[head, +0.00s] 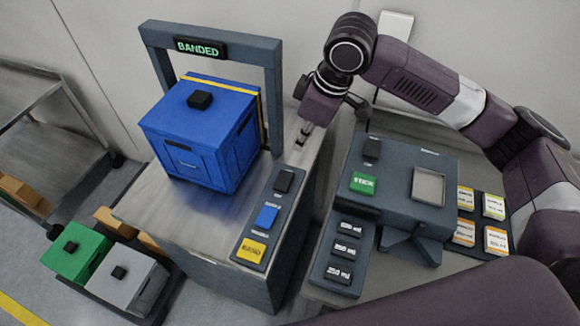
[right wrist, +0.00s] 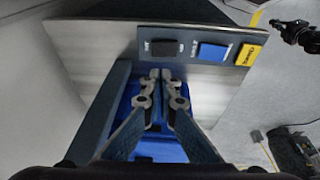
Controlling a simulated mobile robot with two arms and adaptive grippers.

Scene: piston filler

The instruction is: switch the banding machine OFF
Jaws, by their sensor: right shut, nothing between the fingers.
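The banding machine (head: 190,222) has a dark arch with a sign reading BANDED. Its side panel (head: 241,258) carries a black switch (head: 284,181), a blue button (head: 266,216) and a yellow button (head: 251,250). The small labels are unreadable. My right gripper (head: 303,140) is shut and empty, just beyond the black switch and beside the arch's right post. In the right wrist view, the fingertips (right wrist: 161,74) show just below the black switch (right wrist: 165,48), apart from it in the picture. A dark jointed part, probably my left gripper (right wrist: 298,32), shows small at the upper right there.
A blue crate (head: 190,140) with a yellow band and black knob sits under the arch (head: 275,95). Right of the machine stands another device (head: 400,185) with a green button and several black ones. Green (head: 80,255) and grey (head: 125,280) crates stand lower left.

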